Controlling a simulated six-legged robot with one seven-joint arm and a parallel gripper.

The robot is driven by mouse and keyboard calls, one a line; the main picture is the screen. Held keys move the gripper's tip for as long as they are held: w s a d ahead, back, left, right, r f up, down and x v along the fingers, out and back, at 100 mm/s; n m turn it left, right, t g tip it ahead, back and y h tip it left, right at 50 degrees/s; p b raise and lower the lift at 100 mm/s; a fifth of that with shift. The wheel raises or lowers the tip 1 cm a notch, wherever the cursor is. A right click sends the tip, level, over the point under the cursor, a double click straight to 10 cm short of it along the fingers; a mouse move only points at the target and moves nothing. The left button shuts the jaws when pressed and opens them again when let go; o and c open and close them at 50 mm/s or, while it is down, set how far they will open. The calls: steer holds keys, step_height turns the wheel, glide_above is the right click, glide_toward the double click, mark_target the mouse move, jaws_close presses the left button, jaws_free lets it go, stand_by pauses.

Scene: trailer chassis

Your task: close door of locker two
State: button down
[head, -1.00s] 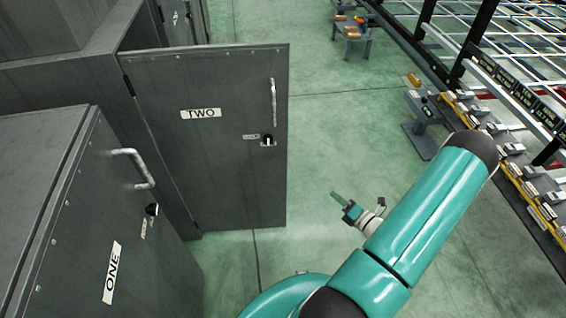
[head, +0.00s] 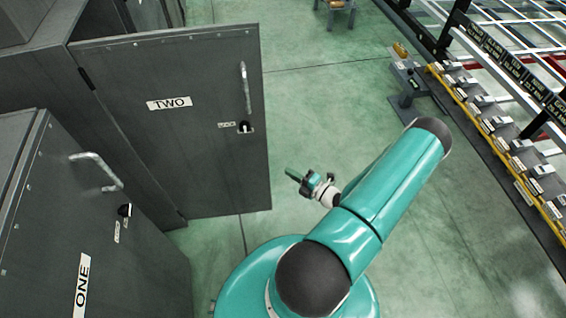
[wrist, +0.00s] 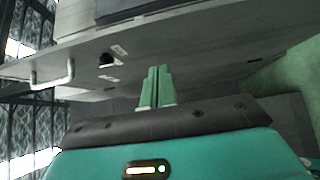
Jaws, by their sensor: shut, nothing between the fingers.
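The grey door of locker two (head: 190,165), labelled TWO, stands swung open from its locker in the head view. It has a vertical metal handle (head: 245,88) and a dark lock (head: 244,127) near its free edge. My gripper (head: 291,174) is just right of that free edge in the picture, apart from it, with its fingers pointing toward the door. In the wrist view, my green fingers (wrist: 157,74) are together and empty. A grey panel with a handle and a lock lies beyond them there; I cannot tell which locker it belongs to.
Locker one (head: 120,235), with its door shut, stands at the lower left, close to the open door. Green floor (head: 330,110) is clear right of the door. A rack with a row of small parts (head: 500,140) runs along the right side.

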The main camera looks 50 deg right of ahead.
glide_toward(264, 148)
steer(key=w+a, duration=0.2)
steer(key=a, duration=0.1)
steer(key=w, duration=0.1)
steer(key=w+d, duration=0.1)
steer(key=w, duration=0.1)
steer(key=shift+w+d+r, duration=0.1)
steer(key=shift+w+d, duration=0.1)
steer(key=shift+d, duration=0.05)
steer(key=shift+w+d, duration=0.3)
steer(key=shift+w+d, duration=0.1)
steer(key=shift+d, duration=0.05)
